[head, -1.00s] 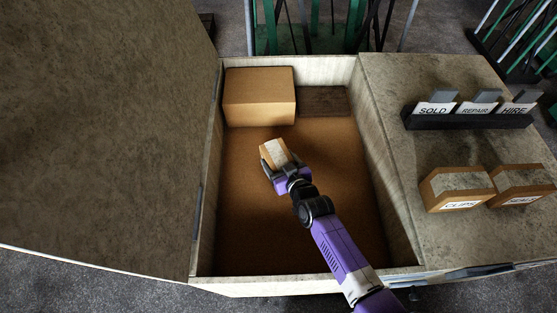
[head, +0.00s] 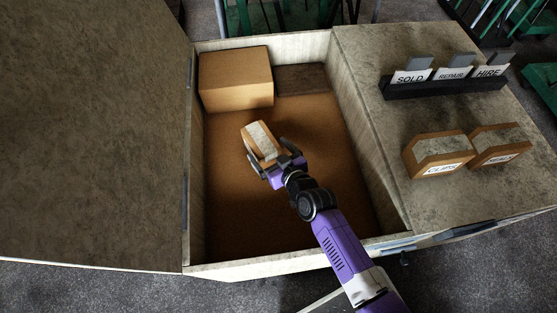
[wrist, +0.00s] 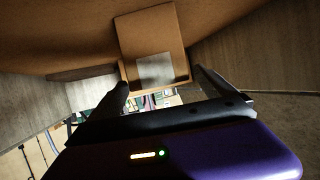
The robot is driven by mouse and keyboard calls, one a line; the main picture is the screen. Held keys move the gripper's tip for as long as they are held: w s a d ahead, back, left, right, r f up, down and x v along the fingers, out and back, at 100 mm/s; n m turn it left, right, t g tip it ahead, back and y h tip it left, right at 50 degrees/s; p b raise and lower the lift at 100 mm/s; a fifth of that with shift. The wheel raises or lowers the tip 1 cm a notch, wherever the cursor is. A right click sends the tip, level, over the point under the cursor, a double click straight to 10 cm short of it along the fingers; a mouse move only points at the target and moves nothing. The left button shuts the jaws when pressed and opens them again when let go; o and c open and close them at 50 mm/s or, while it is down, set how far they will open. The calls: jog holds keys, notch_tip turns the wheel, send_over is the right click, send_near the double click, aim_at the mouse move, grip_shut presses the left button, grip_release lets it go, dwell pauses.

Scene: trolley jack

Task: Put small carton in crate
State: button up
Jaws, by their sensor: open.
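The small carton (head: 259,143) is brown with a pale label strip and sits in the wooden crate (head: 270,264), near the middle of its brown floor. In the wrist view the carton (wrist: 150,35) shows above and between the two spread fingers, its label patch facing me. My gripper (head: 267,151) is inside the crate, open, with one finger on each side of the carton's near end. I cannot tell whether a finger still touches it. The carton's near lower part is partly hidden by the fingers.
A larger carton (head: 235,82) fills the crate's back left corner, with a dark flat block (head: 303,79) beside it. A raised panel (head: 90,130) stands left. Right, a bench top holds a sign rack (head: 440,88) and two labelled boxes, one CLIPS (head: 437,155). The crate's front floor is clear.

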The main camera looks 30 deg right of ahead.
jog(key=shift+v, duration=3)
